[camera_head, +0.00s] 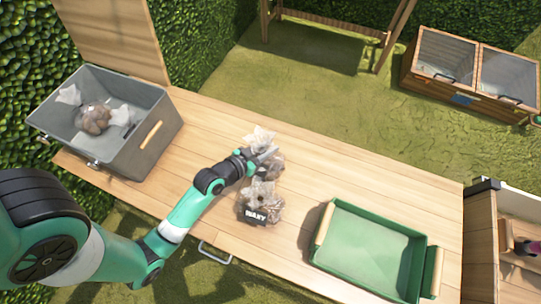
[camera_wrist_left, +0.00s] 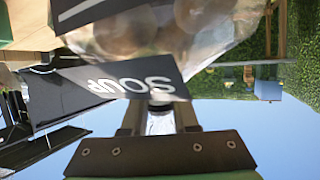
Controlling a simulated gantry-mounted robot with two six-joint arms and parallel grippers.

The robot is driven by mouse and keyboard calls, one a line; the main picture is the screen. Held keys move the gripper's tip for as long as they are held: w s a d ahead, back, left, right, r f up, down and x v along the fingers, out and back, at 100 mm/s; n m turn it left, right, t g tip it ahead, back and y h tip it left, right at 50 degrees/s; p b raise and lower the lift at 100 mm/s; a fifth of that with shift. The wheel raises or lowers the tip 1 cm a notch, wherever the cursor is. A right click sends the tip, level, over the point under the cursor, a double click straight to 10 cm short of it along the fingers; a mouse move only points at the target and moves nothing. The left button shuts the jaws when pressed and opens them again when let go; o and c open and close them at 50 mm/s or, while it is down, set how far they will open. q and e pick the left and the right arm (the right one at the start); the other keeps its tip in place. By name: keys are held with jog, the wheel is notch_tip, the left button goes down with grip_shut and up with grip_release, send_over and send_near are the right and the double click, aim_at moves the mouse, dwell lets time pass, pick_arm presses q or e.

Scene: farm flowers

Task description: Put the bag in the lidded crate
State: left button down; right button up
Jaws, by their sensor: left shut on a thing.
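My left gripper (camera_head: 256,157) is shut on a clear bag (camera_head: 270,166) of round brownish contents, above the middle of the wooden table. In the left wrist view this bag (camera_wrist_left: 195,30) fills the top, with a black "SOUP" label, in front of my gripper (camera_wrist_left: 160,122). A second clear bag (camera_head: 262,207) with a "WAXY" label is just below the held bag in the head view. The grey crate (camera_head: 150,138) stands at the table's left end, its wooden lid (camera_head: 112,38) raised behind it. A clear bag (camera_head: 94,119) of brownish contents lies inside. My right gripper is not in view.
An empty green tray (camera_head: 368,252) with wooden handles is on the table's right side. A wooden box (camera_head: 510,240) stands at the right edge. The table (camera_head: 205,125) is clear between crate and held bag. Hedges border the left side.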

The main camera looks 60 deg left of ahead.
pick_arm(q)
jog(key=shift+f+b, duration=1)
jog(key=shift+f, duration=0.8)
jog(key=shift+w, duration=0.1)
jog(key=shift+f, duration=0.15)
jog(key=c, duration=0.7)
grip_release()
jog(key=shift+s+r, duration=0.2)
jog(key=p+v, duration=0.2)
jog(key=v, duration=0.9)
jog(key=shift+s+d+r, duration=0.1)
jog(key=shift+s+d, duration=0.1)
jog(key=shift+s, duration=0.05)
